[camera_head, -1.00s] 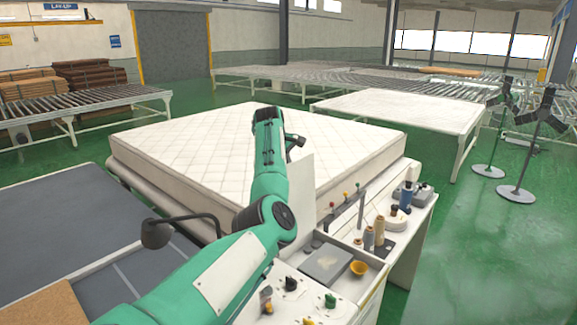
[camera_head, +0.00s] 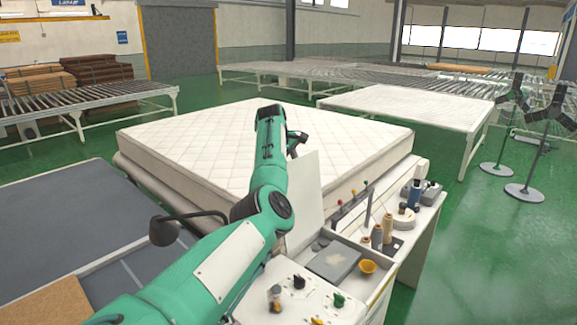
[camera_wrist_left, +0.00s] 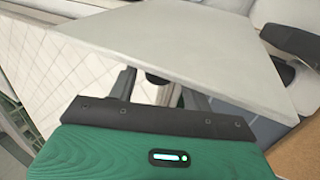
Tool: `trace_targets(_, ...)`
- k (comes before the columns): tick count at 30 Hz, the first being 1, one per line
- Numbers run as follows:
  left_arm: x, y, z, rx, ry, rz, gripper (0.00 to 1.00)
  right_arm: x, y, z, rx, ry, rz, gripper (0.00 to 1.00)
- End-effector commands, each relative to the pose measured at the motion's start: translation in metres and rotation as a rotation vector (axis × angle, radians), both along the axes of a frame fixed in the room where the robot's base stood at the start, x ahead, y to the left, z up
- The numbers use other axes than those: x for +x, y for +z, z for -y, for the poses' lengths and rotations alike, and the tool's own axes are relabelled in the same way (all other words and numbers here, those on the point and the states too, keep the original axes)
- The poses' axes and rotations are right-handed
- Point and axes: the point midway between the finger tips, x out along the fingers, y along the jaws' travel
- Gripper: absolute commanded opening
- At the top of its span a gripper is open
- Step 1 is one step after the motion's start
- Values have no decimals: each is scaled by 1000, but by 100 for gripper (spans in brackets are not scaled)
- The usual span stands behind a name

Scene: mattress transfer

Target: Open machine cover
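The machine cover, a thin white panel (camera_head: 305,198), stands tilted beside the mattress at the control table in the head view. In the left wrist view the cover (camera_wrist_left: 175,42) spans the upper middle as a large pale sheet. My left gripper (camera_head: 297,143) is at the cover's upper end, partly hidden by my green arm. In the left wrist view the fingers of my left gripper (camera_wrist_left: 160,88) stand apart, and their tips are hidden behind the cover's near edge. I cannot tell if they touch it. My right gripper is in neither view.
A quilted white mattress (camera_head: 255,150) lies behind the cover. The control table holds thread spools (camera_head: 388,229), a yellow bowl (camera_head: 367,267), a grey tray (camera_head: 333,262) and knobs. A dark lamp (camera_head: 163,231) is at left.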

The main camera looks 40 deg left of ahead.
Motion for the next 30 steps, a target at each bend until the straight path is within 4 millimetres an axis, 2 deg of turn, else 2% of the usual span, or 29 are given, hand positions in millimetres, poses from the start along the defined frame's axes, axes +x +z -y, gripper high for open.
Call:
trace_targets(8, -3, 9, -2, 2, 2, 6, 50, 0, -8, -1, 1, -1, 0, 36)
trace_targets(11, -8, 22, -3, 3, 3, 8, 50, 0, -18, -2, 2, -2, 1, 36)
trace_targets(18, -30, 73, -6, 2, 1, 7, 50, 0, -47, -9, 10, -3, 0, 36)
trace_targets(22, -40, 98, -7, 1, 1, 5, 50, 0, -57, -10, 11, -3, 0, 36)
trace_targets(25, -45, 112, -8, 0, 1, 3, 50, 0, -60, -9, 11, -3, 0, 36)
trace_targets(30, -50, 125, -8, 0, 0, 0, 50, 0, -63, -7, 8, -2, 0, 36)
